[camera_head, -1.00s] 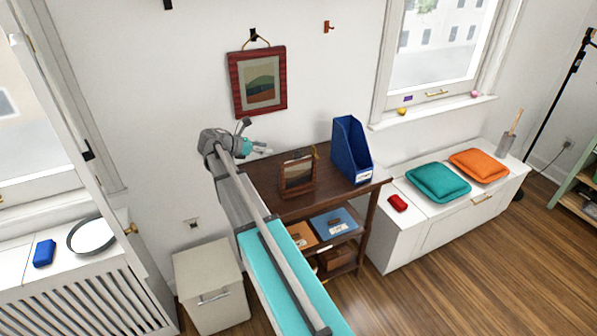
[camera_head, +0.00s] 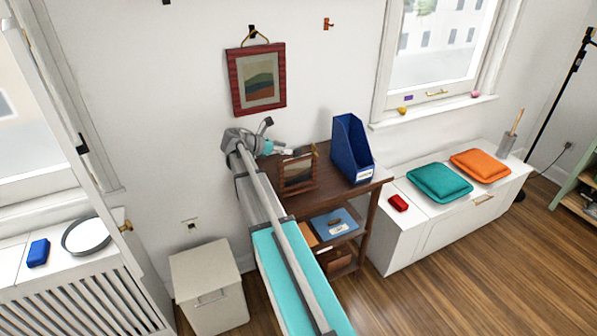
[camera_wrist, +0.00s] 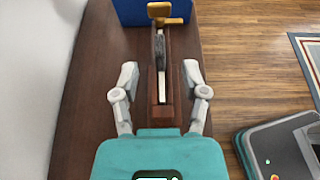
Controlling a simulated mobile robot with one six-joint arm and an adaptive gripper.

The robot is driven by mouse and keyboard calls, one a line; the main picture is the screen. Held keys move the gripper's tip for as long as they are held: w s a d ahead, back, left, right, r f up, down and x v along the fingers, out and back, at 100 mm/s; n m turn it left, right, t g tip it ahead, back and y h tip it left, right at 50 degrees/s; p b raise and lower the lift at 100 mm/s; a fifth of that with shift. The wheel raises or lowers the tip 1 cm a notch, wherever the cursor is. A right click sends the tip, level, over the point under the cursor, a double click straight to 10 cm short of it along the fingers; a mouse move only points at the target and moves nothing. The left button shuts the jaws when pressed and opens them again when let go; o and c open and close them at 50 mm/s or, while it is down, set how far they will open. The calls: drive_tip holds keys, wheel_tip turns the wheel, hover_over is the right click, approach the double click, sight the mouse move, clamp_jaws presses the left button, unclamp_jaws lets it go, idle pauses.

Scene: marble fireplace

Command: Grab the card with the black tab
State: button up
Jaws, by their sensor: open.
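My gripper (camera_head: 287,150) is open above the dark wooden shelf unit (camera_head: 352,190), close to the small wooden frame stand (camera_head: 298,176) on its top. In the wrist view my gripper (camera_wrist: 161,76) has one finger on each side of the narrow wooden stand (camera_wrist: 158,112), with nothing gripped. A thin white edge, perhaps a card (camera_wrist: 162,88), stands in the stand's slot between the fingers. A dark grey piece (camera_wrist: 159,46), perhaps a black tab, and a gold piece (camera_wrist: 160,10) show farther along. I cannot tell which card has the black tab.
A blue file holder (camera_head: 350,150) stands right of the stand. A blue folder (camera_head: 334,223) lies on the shelf below. A red-framed picture (camera_head: 257,80) hangs on the wall behind. A white bench (camera_head: 440,215) stands to the right. In the wrist view, bare shelf top lies left.

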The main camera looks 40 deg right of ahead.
sight(295, 149)
drive_tip(key=shift+d+f, duration=0.1)
drive_tip(key=shift+d, duration=0.15)
drive_tip(key=shift+d, duration=0.1)
drive_tip(key=shift+b+x, duration=1.1)
drive_tip(key=shift+x, duration=1.4)
drive_tip(key=shift+s+f, duration=0.1)
clamp_jaws()
